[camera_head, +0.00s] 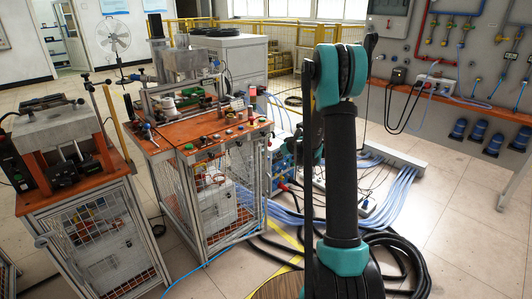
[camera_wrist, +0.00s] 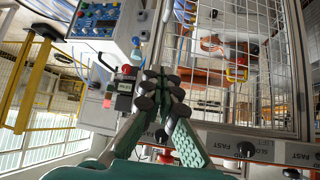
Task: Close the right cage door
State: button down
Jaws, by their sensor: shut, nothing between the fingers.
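The orange-topped bench (camera_head: 205,132) stands left of centre in the head view, with a metal-framed wire-mesh cage (camera_head: 236,205) below its top. Equipment shows through the mesh. In the wrist view a light-framed mesh panel (camera_wrist: 262,78) fills the upper right, with coils and red parts behind it. I cannot tell from these frames whether it is the right door or how far that door stands open. My gripper (camera_wrist: 160,88) is shut and empty in the wrist view, its fingertips left of the mesh panel. Whether it touches the frame is unclear. My arm hides it in the head view.
A second mesh-sided bench (camera_head: 85,185) stands at the left. Black hoses (camera_head: 398,262) and blue cables (camera_head: 395,190) lie on the floor right of the cage. A control box (camera_wrist: 100,25) with knobs is close to my gripper in the wrist view. Floor at far right is clear.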

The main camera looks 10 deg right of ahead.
jog(key=w+r+x, duration=0.2)
jog(key=x, duration=1)
jog(key=shift+a, duration=0.4)
jog(key=shift+w+f, duration=0.1)
jog(key=shift+w, duration=0.1)
